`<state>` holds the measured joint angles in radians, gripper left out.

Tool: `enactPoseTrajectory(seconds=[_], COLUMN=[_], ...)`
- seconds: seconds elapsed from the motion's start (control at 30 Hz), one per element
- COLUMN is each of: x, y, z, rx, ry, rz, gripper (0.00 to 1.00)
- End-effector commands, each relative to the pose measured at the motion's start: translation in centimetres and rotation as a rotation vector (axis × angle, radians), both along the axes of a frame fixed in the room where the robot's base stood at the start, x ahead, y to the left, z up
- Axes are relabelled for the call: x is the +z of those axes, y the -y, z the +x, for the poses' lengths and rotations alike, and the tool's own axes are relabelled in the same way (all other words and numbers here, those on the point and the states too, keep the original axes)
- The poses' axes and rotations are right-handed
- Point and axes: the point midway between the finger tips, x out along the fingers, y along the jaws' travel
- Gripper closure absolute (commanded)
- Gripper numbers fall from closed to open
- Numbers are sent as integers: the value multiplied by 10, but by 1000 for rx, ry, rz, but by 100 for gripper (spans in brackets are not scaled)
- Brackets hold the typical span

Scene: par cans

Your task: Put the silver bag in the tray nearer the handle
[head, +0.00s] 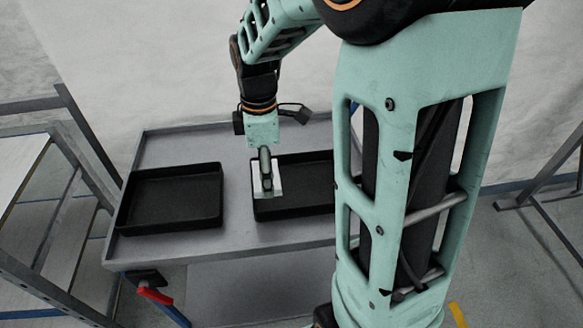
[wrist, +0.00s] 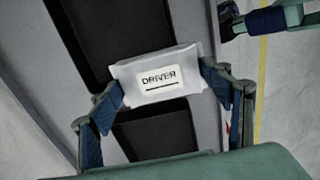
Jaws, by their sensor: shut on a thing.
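The silver bag (head: 277,184) is held by my gripper (head: 266,165) above the cart, at the left end of the right black tray (head: 300,211). In the wrist view the bag (wrist: 187,60) carries a white label reading DRIVER, and my gripper (wrist: 162,80) has a finger against each end of it. The left black tray (head: 172,228) is empty. A red-gripped handle (head: 155,296) sticks out below the cart's front left corner, closer to the left tray. The right part of the right tray is hidden behind my own column.
Both trays stand on a grey cart top (head: 237,228) with a strip of bare surface between them. A metal frame rack (head: 60,230) stands close on the left. Another dark frame (head: 545,200) stands at the far right.

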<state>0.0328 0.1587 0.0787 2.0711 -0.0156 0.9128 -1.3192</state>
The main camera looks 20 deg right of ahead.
Motion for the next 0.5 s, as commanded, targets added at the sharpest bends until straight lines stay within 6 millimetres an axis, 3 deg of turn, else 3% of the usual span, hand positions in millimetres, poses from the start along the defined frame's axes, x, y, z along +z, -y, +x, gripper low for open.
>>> enactPoseTrajectory(seconds=[0.23, 0.33, 0.5], x=[-29, -51, -71], y=[60, 73, 89], z=[23, 29, 36], rx=[-7, -6, -4], ry=[-3, -5, -2], rz=[0, 0, 0], gripper=[53, 53, 53])
